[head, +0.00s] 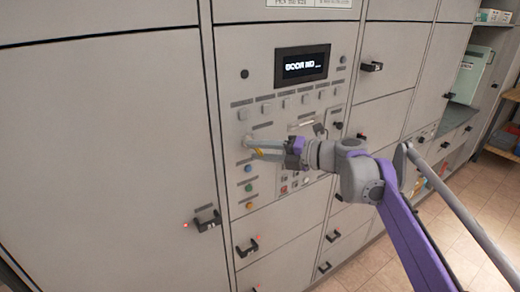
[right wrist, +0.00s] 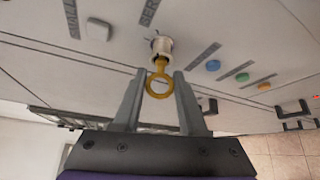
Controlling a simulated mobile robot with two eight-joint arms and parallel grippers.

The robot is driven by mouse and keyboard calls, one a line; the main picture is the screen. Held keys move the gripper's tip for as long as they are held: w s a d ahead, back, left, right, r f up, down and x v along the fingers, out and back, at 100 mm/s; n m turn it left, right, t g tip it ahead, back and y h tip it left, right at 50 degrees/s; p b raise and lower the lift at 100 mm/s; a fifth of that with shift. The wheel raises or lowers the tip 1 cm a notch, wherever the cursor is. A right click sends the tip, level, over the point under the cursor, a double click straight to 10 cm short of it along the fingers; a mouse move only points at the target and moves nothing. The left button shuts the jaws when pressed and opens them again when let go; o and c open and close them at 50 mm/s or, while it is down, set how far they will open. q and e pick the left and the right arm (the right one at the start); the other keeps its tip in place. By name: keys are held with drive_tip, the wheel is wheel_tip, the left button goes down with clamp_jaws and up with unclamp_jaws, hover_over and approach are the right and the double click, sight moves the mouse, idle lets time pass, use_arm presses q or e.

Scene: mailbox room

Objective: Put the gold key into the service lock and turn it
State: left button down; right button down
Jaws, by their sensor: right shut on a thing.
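My right gripper (head: 265,149) is at the grey control panel, shut on the gold key (right wrist: 159,84). In the right wrist view the key's round ring is between the two fingertips (right wrist: 158,88). Its shank points at the silver service lock (right wrist: 161,46) and meets its face; the key's tip is hidden, apparently inside the lock. In the head view only a small gold patch of the key (head: 259,151) shows between the fingers, and the lock (head: 248,140) is partly covered. My left gripper is not in view.
The panel has a lit display (head: 302,66) above a row of square buttons. Blue, green and orange buttons (head: 249,187) sit below the lock. Locker doors with black handles (head: 208,222) surround the panel. The tiled floor at the right (head: 480,210) is clear.

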drive_tip(key=shift+r+n+h+p, duration=0.15)
drive_tip(key=shift+n+h+p, duration=0.75)
drive_tip(key=shift+n, duration=0.2)
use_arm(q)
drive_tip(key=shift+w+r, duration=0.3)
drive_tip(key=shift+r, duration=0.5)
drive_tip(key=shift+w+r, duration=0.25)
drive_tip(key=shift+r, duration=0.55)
use_arm(e)
drive_tip(key=shift+n+h, duration=0.4)
drive_tip(key=shift+a+n+t+h+p, duration=0.1)
drive_tip(key=shift+n+t+h+p, duration=0.2)
drive_tip(key=shift+n+h+p, duration=0.15)
drive_tip(key=shift+n+t+h+p, duration=0.3)
drive_tip(key=shift+n+h+p, duration=0.05)
drive_tip(key=shift+n+h, duration=0.35)
drive_tip(key=shift+n+t+h, duration=0.4)
drive_tip(key=shift+n+h, duration=0.35)
drive_tip(key=shift+h, duration=0.1)
drive_tip(key=shift+c, duration=1.9)
unclamp_jaws()
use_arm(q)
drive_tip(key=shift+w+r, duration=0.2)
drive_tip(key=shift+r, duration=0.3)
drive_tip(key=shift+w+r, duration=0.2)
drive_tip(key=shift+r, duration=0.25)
use_arm(e)
drive_tip(key=shift+s, duration=0.1)
